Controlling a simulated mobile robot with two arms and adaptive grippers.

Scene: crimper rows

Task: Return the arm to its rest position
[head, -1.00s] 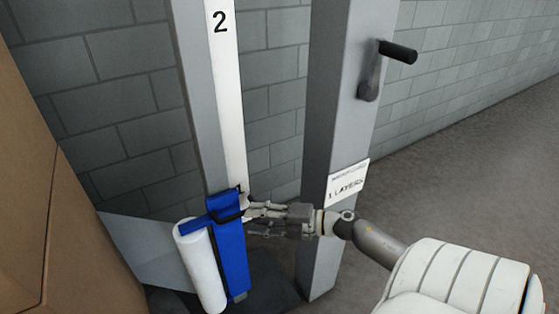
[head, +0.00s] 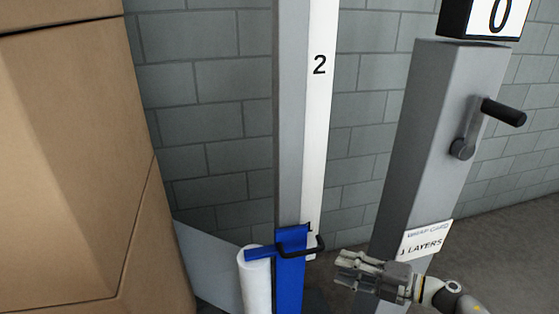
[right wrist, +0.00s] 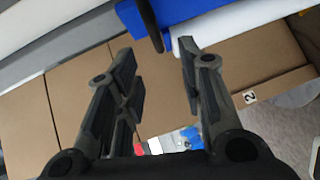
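My right gripper (head: 342,270) is at the lower right of the head view, right of the blue carriage (head: 290,275) and apart from its black handle (head: 302,246). In the right wrist view the two fingers of this gripper (right wrist: 160,65) are spread with nothing held between them. The black handle (right wrist: 150,22) and blue carriage (right wrist: 180,10) lie beyond the fingertips there. The carriage sits near mark 1 on the white scale of the mast (head: 290,120). My left gripper is not in view.
A white film roll (head: 256,283) hangs left of the carriage. A grey post (head: 435,150) with a crank (head: 480,130) and a "1 LAYERS" card (head: 426,240) stands close to my right arm. Large cardboard boxes (head: 75,160) fill the left side.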

